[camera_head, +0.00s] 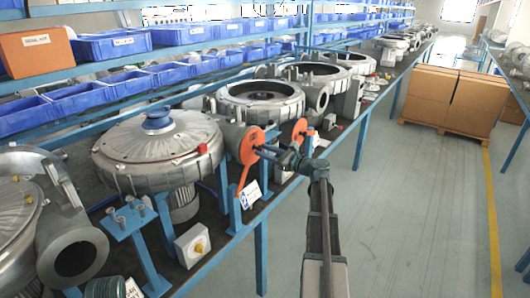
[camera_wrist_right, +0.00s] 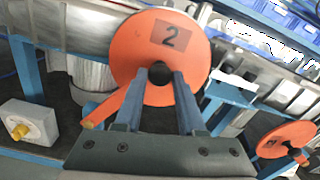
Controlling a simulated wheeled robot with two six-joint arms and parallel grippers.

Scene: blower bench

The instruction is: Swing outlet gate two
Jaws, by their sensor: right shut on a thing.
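Outlet gate two is an orange disc marked "2" (camera_wrist_right: 190,62) across the mouth of a blower outlet; it also shows in the head view (camera_head: 247,148). An orange lever strip (camera_wrist_right: 112,112) runs from the disc to the lower left in the wrist view. A dark knob (camera_wrist_right: 158,70) stands out from the middle of the disc. My right gripper (camera_wrist_right: 160,80) is shut on this knob, its blue-grey fingers on either side. In the head view my right gripper (camera_head: 265,150) reaches the disc from the right. My left gripper is not in view.
A second orange gate (camera_wrist_right: 286,140) is on the neighbouring outlet at right; it also shows in the head view (camera_head: 299,130). A grey box with a yellow knob (camera_head: 192,245) stands below on the bench. The aisle floor (camera_head: 400,220) is clear; cartons (camera_head: 445,98) stand beyond.

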